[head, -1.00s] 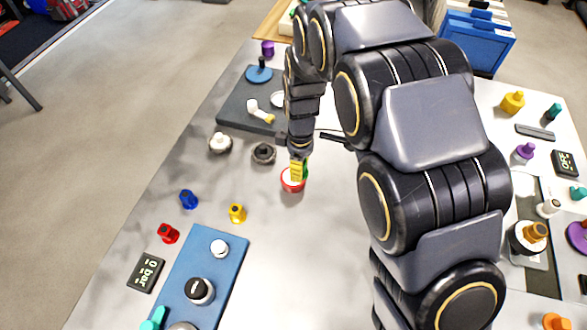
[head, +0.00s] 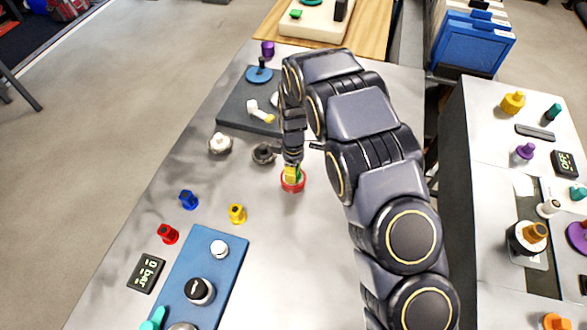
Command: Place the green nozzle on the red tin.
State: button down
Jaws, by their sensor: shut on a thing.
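The red tin (head: 292,188) stands on the grey table near the middle of the head view. It is round, with a red rim and a pale top. My gripper (head: 292,172) points down directly over the tin, with yellow on its fingertips. It is shut on the green nozzle (head: 300,174), of which only a small green part shows beside the fingertips. The nozzle's lower end is at the tin's top; I cannot tell whether it touches. The fingers hide most of the nozzle and part of the tin.
A dark round part (head: 263,153) and a white-topped knob (head: 220,143) stand left of the tin. A yellow nozzle (head: 237,213) stands to the lower left, near a blue panel (head: 226,240). A dark plate (head: 235,113) lies behind. The table just below the tin is clear.

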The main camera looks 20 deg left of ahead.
jog(key=shift+f, duration=0.15)
jog(key=c, duration=0.9)
grip_release()
jog(key=shift+o, duration=0.2)
